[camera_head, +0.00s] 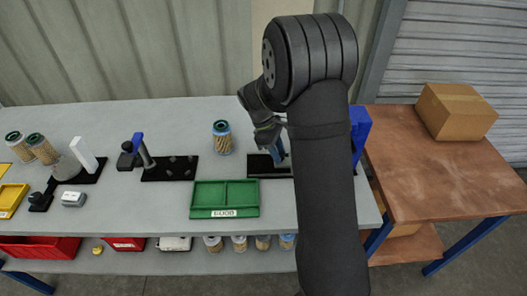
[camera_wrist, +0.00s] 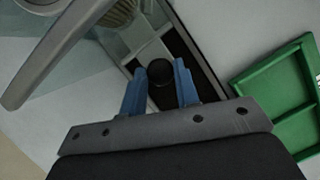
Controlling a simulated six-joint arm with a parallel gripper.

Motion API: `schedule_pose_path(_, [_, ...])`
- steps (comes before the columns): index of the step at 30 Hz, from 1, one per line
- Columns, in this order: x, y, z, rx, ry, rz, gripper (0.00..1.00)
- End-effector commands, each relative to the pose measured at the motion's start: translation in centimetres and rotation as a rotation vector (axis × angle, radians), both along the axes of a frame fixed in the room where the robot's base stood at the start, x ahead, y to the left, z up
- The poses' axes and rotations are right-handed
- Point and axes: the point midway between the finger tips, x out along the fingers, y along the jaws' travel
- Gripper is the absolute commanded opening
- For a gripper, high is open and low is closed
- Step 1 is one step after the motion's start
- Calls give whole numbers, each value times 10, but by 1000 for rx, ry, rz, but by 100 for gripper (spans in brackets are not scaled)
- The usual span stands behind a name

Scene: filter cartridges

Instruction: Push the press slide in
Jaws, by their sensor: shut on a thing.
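The press is mostly hidden behind my arm in the head view; a black base (camera_head: 258,168) shows beside my gripper (camera_head: 278,152). In the wrist view, a black round knob (camera_wrist: 161,84) stands in a dark channel (camera_wrist: 192,55) with pale edges. The blue fingers of my gripper (camera_wrist: 158,80) are on either side of the knob and shut on it. Part of a ribbed, tan cartridge (camera_wrist: 118,14) shows near the top of the wrist view, farther along the channel. I cannot tell how far in the slide is.
A green two-part tray (camera_head: 225,212) lies left of the press and also shows in the wrist view (camera_wrist: 262,80). A blue-capped cartridge (camera_head: 221,138) stands behind it. A black fixture with a blue-handled post (camera_head: 142,150) is farther left. A blue panel (camera_head: 361,128) stands right of my arm.

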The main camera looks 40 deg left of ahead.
Motion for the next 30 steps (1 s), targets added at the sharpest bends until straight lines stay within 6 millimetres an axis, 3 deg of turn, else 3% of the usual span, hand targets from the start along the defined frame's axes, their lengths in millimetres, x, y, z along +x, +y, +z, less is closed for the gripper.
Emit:
schedule_pose_path(9, [2,-1,0,1,-1,2,0])
schedule_pose_path(10, [2,-1,0,1,-1,2,34])
schedule_pose_path(12, [2,-1,0,1,-1,2,48])
schedule_pose_path(13, [2,-1,0,1,-1,2,50])
schedule_pose_path(23, [1,0,3,1,-1,2,50])
schedule_pose_path(30, [-4,15,39,5,-3,2,50])
